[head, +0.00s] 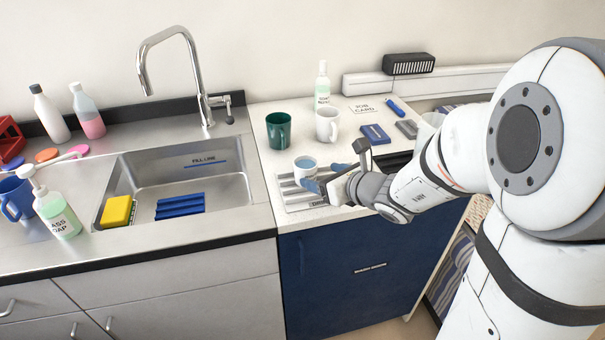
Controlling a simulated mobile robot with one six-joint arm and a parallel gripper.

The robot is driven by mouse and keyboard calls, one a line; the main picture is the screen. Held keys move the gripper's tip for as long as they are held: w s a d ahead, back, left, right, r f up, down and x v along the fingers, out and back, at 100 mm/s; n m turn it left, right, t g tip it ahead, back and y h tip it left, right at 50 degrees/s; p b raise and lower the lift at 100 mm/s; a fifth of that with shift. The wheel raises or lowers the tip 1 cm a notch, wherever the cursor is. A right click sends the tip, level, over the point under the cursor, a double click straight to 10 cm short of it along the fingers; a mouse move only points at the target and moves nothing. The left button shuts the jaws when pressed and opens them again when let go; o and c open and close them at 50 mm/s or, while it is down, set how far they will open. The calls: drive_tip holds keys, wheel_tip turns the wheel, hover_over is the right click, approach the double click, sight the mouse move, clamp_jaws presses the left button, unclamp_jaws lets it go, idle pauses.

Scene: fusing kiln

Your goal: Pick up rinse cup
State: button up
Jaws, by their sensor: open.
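A small white cup (303,177) with a pale blue inside or contents stands upright on the grooved drain tray (290,196) on the white counter; no label on it is readable, so I cannot tell for sure that it is the rinse cup. My gripper (325,177) has blue fingertips and reaches in from the right, just right of this cup. Its jaws are open, spread apart towards the cup, with nothing held. I cannot tell whether a fingertip touches the cup. The gripper covers part of the tray.
A green mug (279,131) and a white mug (327,125) stand close behind. A labelled bottle (322,84) is farther back. Blue blocks (375,134) lie right of the mugs.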

sight(312, 175)
drive_tip(key=x, duration=0.7)
drive_tip(key=shift+s+a+f, duration=0.15)
drive_tip(key=shift+s+a, duration=0.1)
drive_tip(key=shift+s, duration=0.05)
drive_tip(key=shift+c, duration=0.2)
drive_tip(key=c, duration=1.1)
